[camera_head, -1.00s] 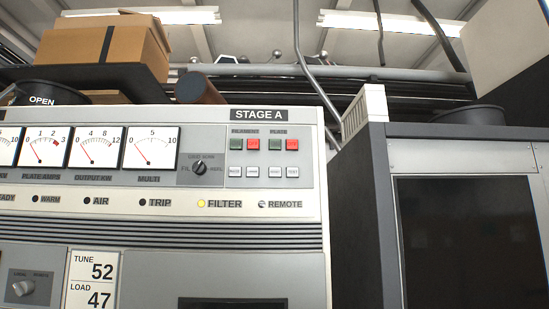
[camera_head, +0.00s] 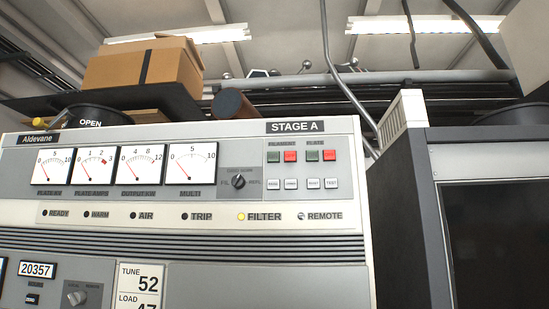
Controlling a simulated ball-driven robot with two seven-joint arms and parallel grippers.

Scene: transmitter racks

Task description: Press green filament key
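The green filament key (camera_head: 273,157) is a small dark green square under the FILAMENT label, at the upper right of the STAGE A rack panel (camera_head: 215,245). A red filament key (camera_head: 290,156) sits just right of it. Under the PLATE label are another green key (camera_head: 312,156) and a red key (camera_head: 329,155). None of the keys looks covered. Neither of my grippers is in view.
A black rotary knob (camera_head: 238,181) and a row of small white buttons (camera_head: 302,184) are near the keys. Several meters line the panel's left. The FILTER lamp (camera_head: 241,217) glows yellow. A dark cabinet (camera_head: 400,220) stands on the right. A cardboard box (camera_head: 145,65) sits above.

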